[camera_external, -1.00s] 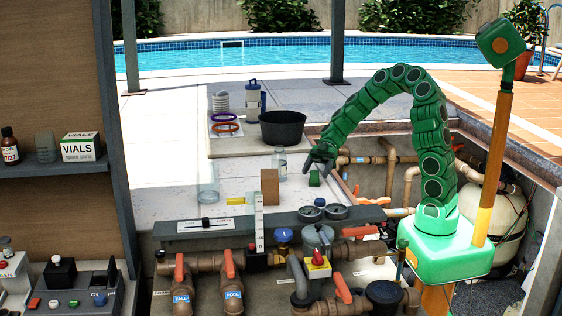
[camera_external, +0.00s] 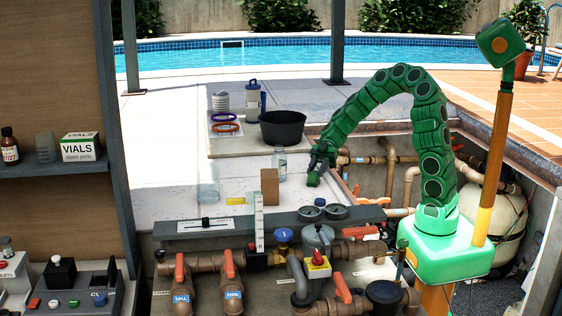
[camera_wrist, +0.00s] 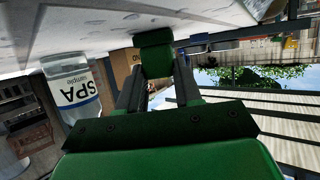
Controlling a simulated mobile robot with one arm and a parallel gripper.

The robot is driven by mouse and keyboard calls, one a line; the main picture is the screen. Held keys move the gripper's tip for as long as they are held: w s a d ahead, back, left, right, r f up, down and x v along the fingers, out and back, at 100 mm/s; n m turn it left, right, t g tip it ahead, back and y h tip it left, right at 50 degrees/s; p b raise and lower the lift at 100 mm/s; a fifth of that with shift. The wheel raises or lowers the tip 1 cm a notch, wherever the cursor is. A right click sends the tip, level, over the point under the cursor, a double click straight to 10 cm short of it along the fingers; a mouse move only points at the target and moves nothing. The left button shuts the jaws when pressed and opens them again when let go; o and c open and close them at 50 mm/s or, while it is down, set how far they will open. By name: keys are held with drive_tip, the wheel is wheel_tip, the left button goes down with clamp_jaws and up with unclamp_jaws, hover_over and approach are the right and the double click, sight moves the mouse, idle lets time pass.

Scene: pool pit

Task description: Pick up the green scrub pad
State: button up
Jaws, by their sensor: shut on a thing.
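The green scrub pad (camera_external: 313,179) is a small green block at the near right part of the pale deck. In the wrist view the pad (camera_wrist: 153,53) sits between the ends of the two dark fingers. My gripper (camera_external: 317,169) reaches down to it from the arm's arched end and is shut on it. In the wrist view my gripper (camera_wrist: 155,72) hides part of the pad's lower side. The pad is at or very close to the deck surface; I cannot tell whether it still touches.
A clear sample bottle (camera_external: 279,164) labelled SPA (camera_wrist: 78,95) stands close by, left of my gripper. A brown block (camera_external: 270,188) is nearer the front. A black bowl (camera_external: 282,128) stands behind. Gauges (camera_external: 334,212) and pipes lie in front; the pit opens at right.

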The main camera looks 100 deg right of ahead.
drive_tip(key=shift+r, duration=0.7)
drive_tip(key=s+r, duration=0.1)
drive_tip(key=r, duration=0.1)
drive_tip(key=s+a+r, duration=0.1)
drive_tip(key=s+r, duration=0.1)
drive_tip(key=r, duration=0.1)
drive_tip(key=s+r, duration=0.1)
drive_tip(key=r, duration=0.1)
drive_tip(key=shift+s+a+r, duration=0.2)
drive_tip(key=shift+s+a, duration=0.05)
drive_tip(key=shift+a, duration=0.15)
drive_tip(key=shift+s+a+r, duration=0.6)
drive_tip(key=shift+s+r, duration=0.1)
drive_tip(key=shift+s, duration=0.7)
drive_tip(key=shift+s+a+r, duration=0.6)
drive_tip(key=shift+s+r, duration=0.05)
drive_tip(key=shift+s, duration=0.75)
drive_tip(key=shift+s+a+r, duration=0.6)
drive_tip(key=shift+s+r, duration=0.1)
drive_tip(key=shift+s, duration=0.7)
